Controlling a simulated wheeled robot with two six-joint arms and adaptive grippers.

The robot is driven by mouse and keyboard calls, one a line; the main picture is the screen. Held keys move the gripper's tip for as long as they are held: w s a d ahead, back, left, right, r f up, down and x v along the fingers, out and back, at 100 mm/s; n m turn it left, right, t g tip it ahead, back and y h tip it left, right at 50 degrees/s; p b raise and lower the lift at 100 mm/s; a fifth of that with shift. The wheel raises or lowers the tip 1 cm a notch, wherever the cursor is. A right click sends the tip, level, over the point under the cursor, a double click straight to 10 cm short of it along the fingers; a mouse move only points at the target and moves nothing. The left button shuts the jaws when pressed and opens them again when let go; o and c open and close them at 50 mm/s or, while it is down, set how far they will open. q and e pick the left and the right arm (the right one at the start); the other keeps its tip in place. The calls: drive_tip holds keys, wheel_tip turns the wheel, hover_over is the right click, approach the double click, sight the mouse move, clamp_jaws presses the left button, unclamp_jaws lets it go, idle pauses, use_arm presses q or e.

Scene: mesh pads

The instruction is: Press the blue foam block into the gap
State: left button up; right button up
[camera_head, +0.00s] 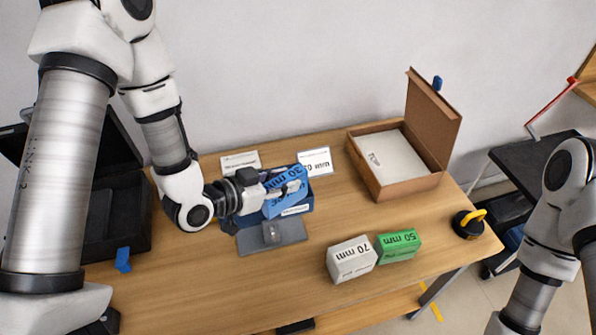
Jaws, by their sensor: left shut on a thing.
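The blue foam block (285,189), marked 30 mm, is in my left gripper (298,187), which is shut on it. The block is tilted and sits over a dark blue box-like holder (309,193) on the table. The gap itself is mostly hidden behind the block and gripper, so I cannot tell how far the block is in it. A white block (351,259) marked 70 mm and a green block (398,245) marked 50 mm stand side by side at the front. My right arm shows at the right edge, but its gripper is out of view.
A grey plate (272,236) with a rounded piece lies in front of the holder. An open cardboard box (409,192) stands at the back right. A yellow-handled black object (469,223) is near the table's right edge. Two white cards stand behind the holder.

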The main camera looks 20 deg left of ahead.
use_arm(q)
drive_tip(key=shift+w+d+f+b, duration=0.2)
drive_tip(key=shift+f+b, duration=0.3)
drive_tip(key=shift+b, duration=0.35)
drive_tip(key=b, duration=0.1)
drive_tip(key=w+b, duration=0.1)
drive_tip(key=b, duration=0.1)
drive_tip(key=shift+w+a+f, duration=0.25)
drive_tip(key=shift+a, duration=0.15)
use_arm(e)
wheel_tip(320, 180, down, 7)
use_arm(q)
drive_tip(key=w+p, duration=0.4)
drive_tip(key=w, duration=0.7)
drive_tip(key=shift+s+a+f, duration=0.1)
drive_tip(key=shift+f, duration=2.1)
drive_tip(key=o, duration=0.9)
drive_tip(key=shift+r+p, duration=0.1)
drive_tip(key=shift+p, duration=0.25)
use_arm(e)
wheel_tip(320, 180, up, 5)
drive_tip(key=shift+w+a+f, duration=0.1)
drive_tip(key=shift+w, duration=0.05)
